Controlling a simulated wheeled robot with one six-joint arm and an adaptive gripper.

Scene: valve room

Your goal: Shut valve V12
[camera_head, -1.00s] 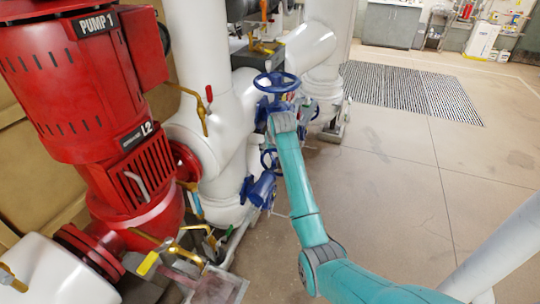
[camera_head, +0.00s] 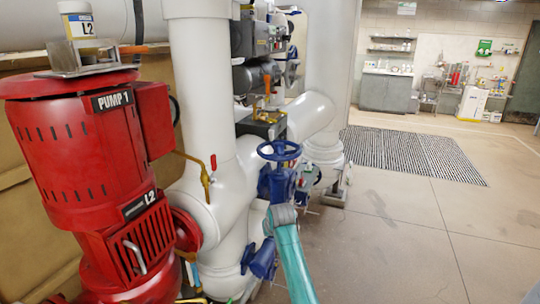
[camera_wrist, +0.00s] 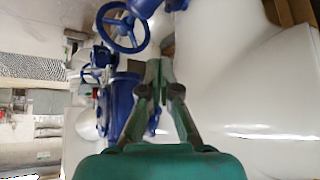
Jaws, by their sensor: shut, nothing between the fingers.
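A blue valve with a round handwheel (camera_head: 279,150) stands beside the white pipes in the head view. No V12 tag is readable, so I cannot tell if this is V12. In the wrist view, a blue handwheel (camera_wrist: 122,27) is at the upper left and a blue valve body (camera_wrist: 122,105) is left of my fingers. My gripper (camera_wrist: 158,72) is shut and empty, with its fingertips together in front of white pipework. It seems apart from the handwheel rim. In the head view my teal arm reaches up to the blue valve, and the fingers are hidden.
A red pump (camera_head: 85,150) marked PUMP 1 and L2 stands at the left. A red-handled lever valve (camera_head: 210,178) sits on the white pipe (camera_head: 198,90). A lower blue valve (camera_head: 262,260) is near my arm. Open floor (camera_head: 400,240) and a striped grate (camera_head: 415,157) lie right.

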